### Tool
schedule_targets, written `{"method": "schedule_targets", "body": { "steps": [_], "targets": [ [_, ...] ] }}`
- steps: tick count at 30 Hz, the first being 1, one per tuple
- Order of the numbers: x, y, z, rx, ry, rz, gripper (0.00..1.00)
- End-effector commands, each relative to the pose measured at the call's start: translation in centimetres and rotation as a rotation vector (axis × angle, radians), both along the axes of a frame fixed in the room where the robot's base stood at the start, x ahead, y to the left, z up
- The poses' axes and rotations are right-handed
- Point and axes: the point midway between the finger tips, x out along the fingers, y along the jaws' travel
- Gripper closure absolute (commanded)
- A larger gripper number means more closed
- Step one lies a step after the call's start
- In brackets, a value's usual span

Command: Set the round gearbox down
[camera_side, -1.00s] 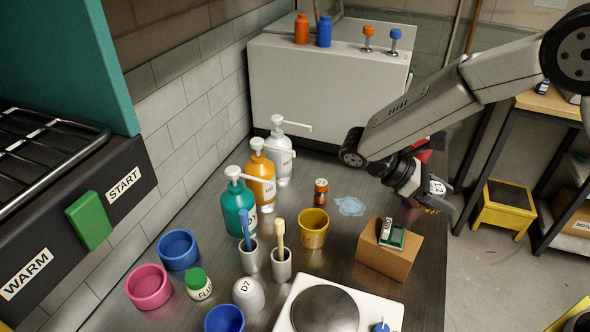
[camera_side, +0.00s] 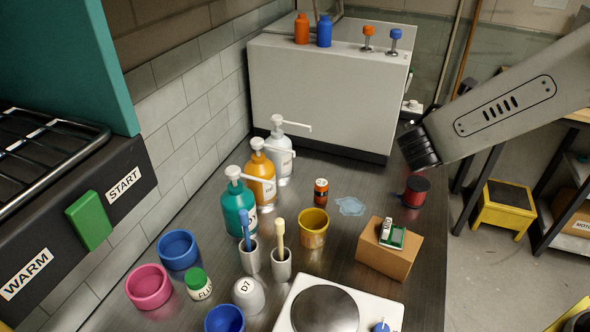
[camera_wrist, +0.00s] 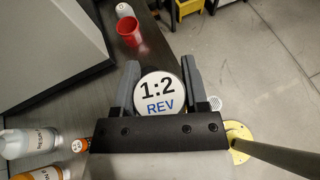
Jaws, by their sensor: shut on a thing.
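The round gearbox (camera_wrist: 160,92) is between the two grey fingers of my gripper (camera_wrist: 161,85) in the wrist view. Its pale round face reads "1:2 REV" and faces the camera. The fingers are shut on its sides.
A red cup (camera_side: 415,190) stands near the bench's right edge; it also shows in the wrist view (camera_wrist: 129,32). A pale puddle (camera_side: 350,206) lies between.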

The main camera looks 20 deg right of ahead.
Motion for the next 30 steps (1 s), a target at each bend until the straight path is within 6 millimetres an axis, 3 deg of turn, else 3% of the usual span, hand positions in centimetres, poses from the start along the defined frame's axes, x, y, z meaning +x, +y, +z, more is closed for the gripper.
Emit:
{"method": "schedule_targets", "body": {
  "steps": [13, 30],
  "targets": [
    [1.7, 0.8, 2.4, 0.0, 0.0, 0.204, 1.0],
    [1.7, 0.8, -3.6, -0.002, 0.004, 0.199, 1.0]
  ]
}}
